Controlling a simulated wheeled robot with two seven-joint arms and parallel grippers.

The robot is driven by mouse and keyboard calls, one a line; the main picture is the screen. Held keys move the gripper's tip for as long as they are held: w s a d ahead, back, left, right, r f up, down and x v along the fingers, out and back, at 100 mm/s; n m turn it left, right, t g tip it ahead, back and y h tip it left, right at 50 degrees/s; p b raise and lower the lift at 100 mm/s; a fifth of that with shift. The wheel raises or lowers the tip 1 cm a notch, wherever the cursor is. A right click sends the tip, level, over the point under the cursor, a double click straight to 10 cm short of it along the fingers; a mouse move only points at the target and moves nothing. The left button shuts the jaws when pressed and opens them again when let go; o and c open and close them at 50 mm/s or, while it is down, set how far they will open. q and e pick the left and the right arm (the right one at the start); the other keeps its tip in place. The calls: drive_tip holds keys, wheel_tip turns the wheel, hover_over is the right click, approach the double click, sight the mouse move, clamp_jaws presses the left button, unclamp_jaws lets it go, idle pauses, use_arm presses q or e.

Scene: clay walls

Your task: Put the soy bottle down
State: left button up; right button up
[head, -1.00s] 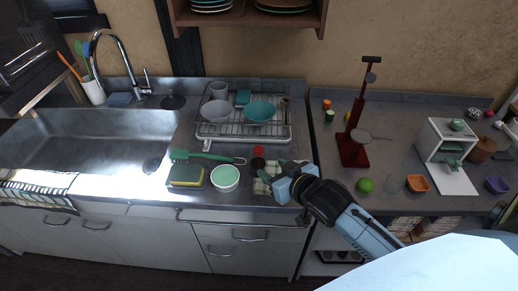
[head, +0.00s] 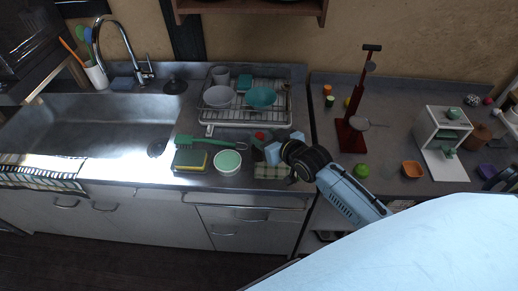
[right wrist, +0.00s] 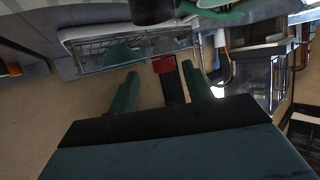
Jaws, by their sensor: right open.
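The soy bottle is mostly hidden in the head view. Its red cap (head: 260,135) shows on the counter in front of the dish rack, beside my right gripper. My right gripper (head: 267,147) is open, its fingers pointing left close to the cap. In the right wrist view the two green fingers of the gripper (right wrist: 160,72) stand apart. A red piece, likely the cap (right wrist: 165,64), shows between the fingertips with a gap on both sides. I cannot tell from this how far beyond the tips it is. My left gripper is not in view.
A checked cloth (head: 272,172), a mint bowl (head: 228,161), a sponge (head: 190,160) and a green brush (head: 195,141) lie near the gripper. The dish rack (head: 212,118) stands behind. A red stand (head: 352,130) and a green apple (head: 362,171) are to the right.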

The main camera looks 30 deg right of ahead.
sight(257, 134)
drive_tip(key=x, duration=0.5)
drive_tip(key=shift+a+f+b, duration=0.1)
drive_tip(key=shift+a+b, duration=0.2)
clamp_jaws()
